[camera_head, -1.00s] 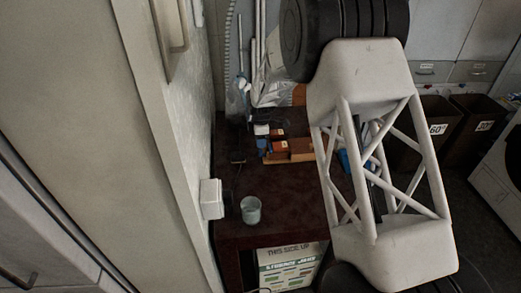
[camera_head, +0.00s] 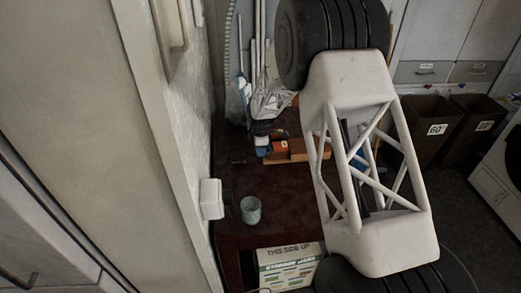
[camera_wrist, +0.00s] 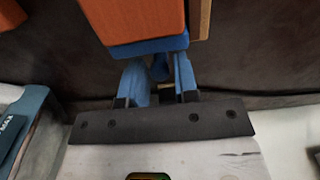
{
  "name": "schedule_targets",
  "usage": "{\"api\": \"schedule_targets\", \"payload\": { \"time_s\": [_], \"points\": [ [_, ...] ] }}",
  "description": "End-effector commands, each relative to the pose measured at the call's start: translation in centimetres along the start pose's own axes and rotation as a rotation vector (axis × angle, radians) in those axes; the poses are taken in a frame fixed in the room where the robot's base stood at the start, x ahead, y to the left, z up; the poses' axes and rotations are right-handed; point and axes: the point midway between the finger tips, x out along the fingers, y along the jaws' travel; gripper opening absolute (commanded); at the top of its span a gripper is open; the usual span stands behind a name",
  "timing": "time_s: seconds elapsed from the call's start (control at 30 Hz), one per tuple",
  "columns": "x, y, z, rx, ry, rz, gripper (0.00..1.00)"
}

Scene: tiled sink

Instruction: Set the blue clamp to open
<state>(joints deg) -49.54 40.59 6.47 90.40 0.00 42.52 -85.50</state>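In the wrist view an orange block (camera_wrist: 132,18) with a blue slab (camera_wrist: 150,47) along its near edge is just ahead of my gripper. I cannot tell whether this blue part belongs to the blue clamp. My gripper (camera_wrist: 160,78) has blue fingers that stand apart, with a gap between them. Their tips are close to the blue slab; contact is unclear. In the head view my arm hides most of the gripper. On the dark red table there, a small blue piece (camera_head: 262,151) and an orange-brown block (camera_head: 280,147) lie left of my arm.
The dark red table (camera_head: 285,190) has free room in its middle. A glass cup (camera_head: 251,210) stands near its front left, beside the wall. A tan wooden piece (camera_head: 298,156) lies by the orange-brown block. A box (camera_head: 288,268) is below, and brown bins (camera_head: 432,120) stand right.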

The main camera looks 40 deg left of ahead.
Motion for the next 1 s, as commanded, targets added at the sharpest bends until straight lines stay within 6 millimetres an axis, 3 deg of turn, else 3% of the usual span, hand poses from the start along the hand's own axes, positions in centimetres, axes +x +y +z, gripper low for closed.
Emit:
{"api": "schedule_targets", "payload": {
  "time_s": [0.03, 0.17, 0.43, 0.7, 0.97, 1.0],
  "points": [
    [0.0, 0.0, 0.0, 0.0, 0.0, 0.0, 0.2],
    [0.0, 0.0, 0.0, 0.0, 0.0, 0.0, 0.0],
    [0.0, 0.0, -0.3, -0.001, 0.0, 0.0, 0.0],
    [0.1, 0.0, -2.8, -0.001, 0.0, -0.001, 0.0],
    [0.1, 0.0, -2.9, 0.0, 0.0, -0.001, 0.0],
    [0.1, 0.0, -2.9, 0.0, 0.0, -0.001, 0.23]
  ]
}}
